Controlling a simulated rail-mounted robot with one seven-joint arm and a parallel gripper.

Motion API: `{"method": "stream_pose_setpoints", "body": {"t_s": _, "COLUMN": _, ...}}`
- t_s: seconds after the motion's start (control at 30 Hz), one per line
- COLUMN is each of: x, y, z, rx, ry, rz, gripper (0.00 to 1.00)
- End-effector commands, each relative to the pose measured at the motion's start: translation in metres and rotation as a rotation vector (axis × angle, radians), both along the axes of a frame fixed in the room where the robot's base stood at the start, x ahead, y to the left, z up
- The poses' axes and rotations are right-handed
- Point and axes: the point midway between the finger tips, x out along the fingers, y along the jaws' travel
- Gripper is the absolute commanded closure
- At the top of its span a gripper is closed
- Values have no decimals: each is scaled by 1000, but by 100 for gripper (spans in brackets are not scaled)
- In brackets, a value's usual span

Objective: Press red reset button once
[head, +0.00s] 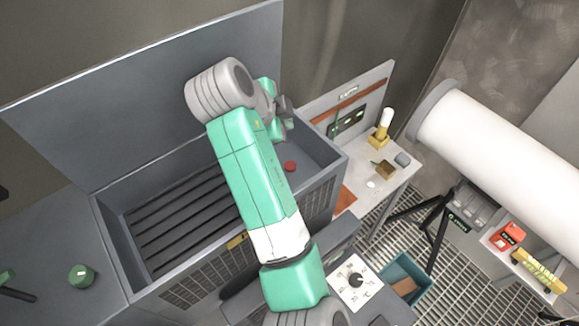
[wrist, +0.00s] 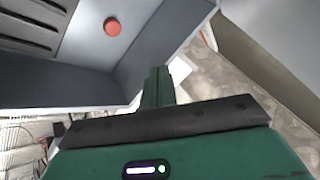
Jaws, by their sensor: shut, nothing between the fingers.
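The red button (head: 290,166) is a small round red disc on the grey floor at the right end of a deep metal bin (head: 328,163). In the wrist view the red button (wrist: 113,27) shows near the top, left of my fingertips and apart from them. My gripper (wrist: 157,72) is dark green, with its fingers together and nothing between them. In the head view my arm bends over the bin, and its end is above and behind the button. The fingertips are hard to make out there.
The bin has dark slats (head: 170,232) on its left, raised walls and a tall back panel (head: 150,95). To the right are a white bench (head: 402,176) with small items, a large white pipe (head: 500,150), a dial panel (head: 355,282) and a teal crate (head: 425,272).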

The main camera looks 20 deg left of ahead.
Motion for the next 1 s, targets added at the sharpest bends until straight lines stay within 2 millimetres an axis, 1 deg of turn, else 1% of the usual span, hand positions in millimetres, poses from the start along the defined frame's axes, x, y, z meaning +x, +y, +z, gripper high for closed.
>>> {"method": "stream_pose_setpoints", "body": {"t_s": 0.07, "x": -1, "y": -5, "z": -7, "rx": -12, "ry": 27, "rz": -65, "gripper": 100}}
{"method": "stream_pose_setpoints", "body": {"t_s": 0.17, "x": -2, "y": -8, "z": -11, "rx": -16, "ry": 39, "rz": -102, "gripper": 100}}
{"method": "stream_pose_setpoints", "body": {"t_s": 0.47, "x": -2, "y": -8, "z": -12, "rx": -14, "ry": 39, "rz": -102, "gripper": 100}}
{"method": "stream_pose_setpoints", "body": {"t_s": 0.63, "x": -2, "y": -8, "z": -20, "rx": -15, "ry": 38, "rz": -101, "gripper": 100}}
{"method": "stream_pose_setpoints", "body": {"t_s": 0.77, "x": -2, "y": -8, "z": -33, "rx": -14, "ry": 37, "rz": -100, "gripper": 100}}
{"method": "stream_pose_setpoints", "body": {"t_s": 1.0, "x": -2, "y": -8, "z": -70, "rx": -14, "ry": 37, "rz": -99, "gripper": 100}}
